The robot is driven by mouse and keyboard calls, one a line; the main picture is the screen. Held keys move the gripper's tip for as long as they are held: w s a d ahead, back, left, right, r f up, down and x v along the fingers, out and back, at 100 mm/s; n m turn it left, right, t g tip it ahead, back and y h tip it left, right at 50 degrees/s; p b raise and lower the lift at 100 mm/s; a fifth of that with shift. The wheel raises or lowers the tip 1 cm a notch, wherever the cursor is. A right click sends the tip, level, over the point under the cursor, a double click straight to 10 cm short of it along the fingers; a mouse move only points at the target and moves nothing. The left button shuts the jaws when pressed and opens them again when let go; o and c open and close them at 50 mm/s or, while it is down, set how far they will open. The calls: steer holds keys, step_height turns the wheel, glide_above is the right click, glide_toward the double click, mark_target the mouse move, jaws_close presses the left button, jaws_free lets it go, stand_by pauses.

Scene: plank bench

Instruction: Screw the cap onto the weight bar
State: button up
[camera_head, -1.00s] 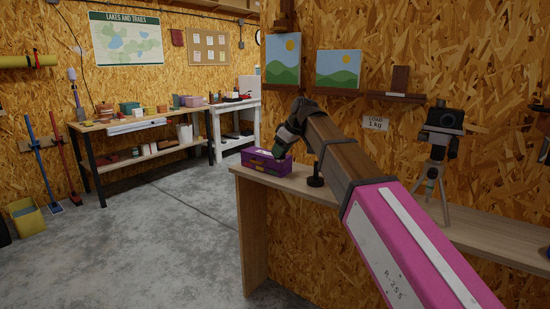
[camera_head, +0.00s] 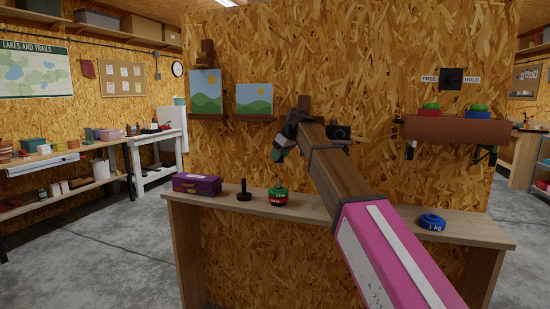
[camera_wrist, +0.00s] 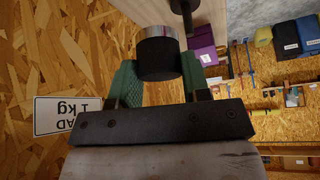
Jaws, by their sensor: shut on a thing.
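My gripper (camera_wrist: 159,64) is shut on a black cylinder with a silver band (camera_wrist: 158,52), likely the cap, held between its two green fingers in the wrist view. In the head view my gripper (camera_head: 279,155) is raised above the bench, over a stack of red and green discs (camera_head: 277,197) with a thin post showing on top. This may be the weight bar, though I cannot tell for certain. A black post on a round base (camera_head: 244,191) stands just left of the stack. The cap is apart from both.
A shelf (camera_head: 455,130) with red and green things hangs on the right wall.

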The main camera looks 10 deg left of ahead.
steer(key=shift+f, duration=2.85)
steer(key=shift+f, duration=0.4)
steer(key=shift+m+t+h, duration=0.4)
steer(key=shift+m+t, duration=0.2)
steer(key=shift+m, duration=0.9)
steer(key=shift+s+a+m, duration=0.1)
steer(key=shift+s+m, duration=0.05)
steer(key=shift+m, duration=0.35)
steer(key=shift+m+t+h, duration=0.6)
steer(key=shift+m, duration=0.3)
